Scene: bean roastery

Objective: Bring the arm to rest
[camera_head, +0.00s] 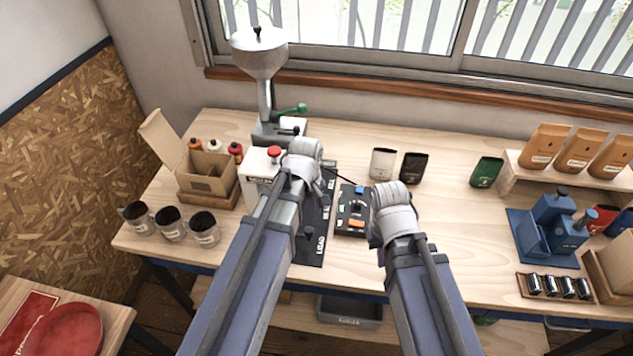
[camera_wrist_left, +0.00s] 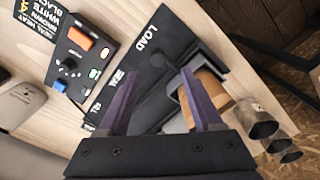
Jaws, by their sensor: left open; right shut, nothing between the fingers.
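My left gripper (camera_head: 322,184) hangs over the black mat (camera_head: 311,240) at the front middle of the bench, its fingers mostly hidden by my own wrist in the head view. In the left wrist view the two purple fingers of my left gripper (camera_wrist_left: 158,88) stand apart with nothing between them, above the mat marked LOAD. My right gripper (camera_head: 375,228) is just right of the control box (camera_head: 352,222). It is shut and empty, and its fingers are largely hidden behind my wrist.
A grinder with a funnel (camera_head: 260,60) stands at the back left. Several glass cups (camera_head: 171,224) and an open carton (camera_head: 207,174) are at the left. Pouches (camera_head: 383,163) stand behind the control box; a blue holder (camera_head: 553,228) is at the right.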

